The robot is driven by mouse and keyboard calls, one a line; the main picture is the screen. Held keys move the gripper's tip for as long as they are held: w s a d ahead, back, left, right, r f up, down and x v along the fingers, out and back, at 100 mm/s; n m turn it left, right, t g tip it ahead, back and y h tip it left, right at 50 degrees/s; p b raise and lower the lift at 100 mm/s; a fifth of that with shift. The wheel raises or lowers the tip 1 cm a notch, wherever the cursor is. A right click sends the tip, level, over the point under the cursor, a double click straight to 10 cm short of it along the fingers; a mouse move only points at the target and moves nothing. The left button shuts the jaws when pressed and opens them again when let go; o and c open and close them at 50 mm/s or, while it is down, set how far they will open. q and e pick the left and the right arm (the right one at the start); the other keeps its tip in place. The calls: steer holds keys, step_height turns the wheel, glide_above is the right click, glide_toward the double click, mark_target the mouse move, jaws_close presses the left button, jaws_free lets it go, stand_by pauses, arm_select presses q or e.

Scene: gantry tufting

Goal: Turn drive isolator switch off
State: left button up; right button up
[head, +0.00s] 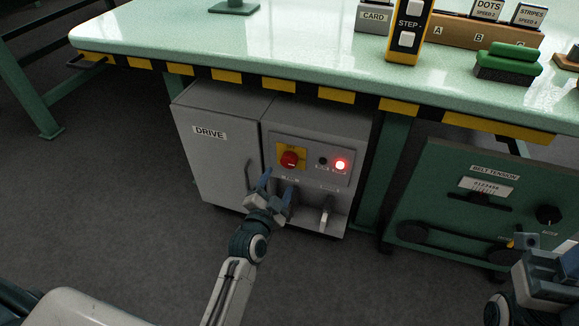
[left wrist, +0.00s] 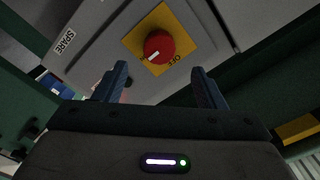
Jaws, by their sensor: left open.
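The drive isolator switch (head: 289,159) is a red rotary knob on a yellow plate, on the front panel of the grey DRIVE cabinet (head: 208,160). In the left wrist view the knob (left wrist: 159,46) has a white pointer mark at its lower left edge. The word OFF shows on the plate just below and right of the knob. My left gripper (head: 277,187) is open and empty, just below and in front of the knob. In the left wrist view its fingers stand either side of the knob, apart from it. My right gripper (head: 545,262) is at the lower right, its jaws unclear.
A lit red lamp (head: 340,165) and a dark one sit right of the knob. A handle (head: 325,215) is lower on the cabinet. The green bench (head: 300,45) with its striped edge overhangs the cabinet. A green belt tension panel (head: 440,190) stands at right. The floor at left is clear.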

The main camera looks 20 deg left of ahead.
mark_target(287, 164)
arm_select(q)
steer(key=w, duration=0.8)
steer(key=shift+d, duration=0.1)
steer(key=c, duration=1)
